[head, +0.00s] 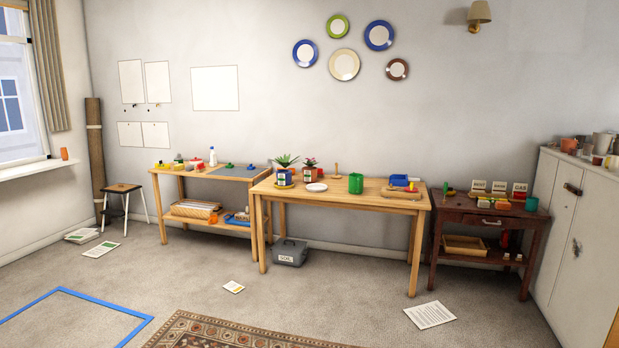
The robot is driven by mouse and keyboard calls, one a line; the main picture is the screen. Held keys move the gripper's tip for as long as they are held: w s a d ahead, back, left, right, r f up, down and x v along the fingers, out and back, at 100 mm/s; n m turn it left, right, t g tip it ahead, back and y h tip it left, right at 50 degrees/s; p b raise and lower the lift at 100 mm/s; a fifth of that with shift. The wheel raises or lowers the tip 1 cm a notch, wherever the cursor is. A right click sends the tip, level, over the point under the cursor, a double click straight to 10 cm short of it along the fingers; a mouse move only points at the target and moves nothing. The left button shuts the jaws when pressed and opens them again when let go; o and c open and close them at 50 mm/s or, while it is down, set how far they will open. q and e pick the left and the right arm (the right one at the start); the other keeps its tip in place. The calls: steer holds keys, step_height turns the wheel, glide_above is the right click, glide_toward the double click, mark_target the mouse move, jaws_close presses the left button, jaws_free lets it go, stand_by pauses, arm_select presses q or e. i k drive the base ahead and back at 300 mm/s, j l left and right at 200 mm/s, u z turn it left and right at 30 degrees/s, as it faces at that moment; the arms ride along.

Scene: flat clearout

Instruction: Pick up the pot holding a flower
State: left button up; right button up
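A small pot (309,175) holding a plant with a pinkish-red flower (310,162) stands upright on the wooden table (350,197), toward its left end at the back. Just left of it is another pot (284,178), blue and white, with a spiky green plant and no flower that I can see; it seems to stand on a yellowish saucer. Neither of my grippers shows in the head view.
A white dish (316,187), a green container (356,184) and a tray (401,192) share the table. A grey toolbox (290,252) sits below. Papers (430,315) and a rug (215,332) lie on the floor. Carpet before the table is mostly clear.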

mark_target(310, 173)
steer(key=i+u, duration=0.2)
steer(key=i, duration=4.4)
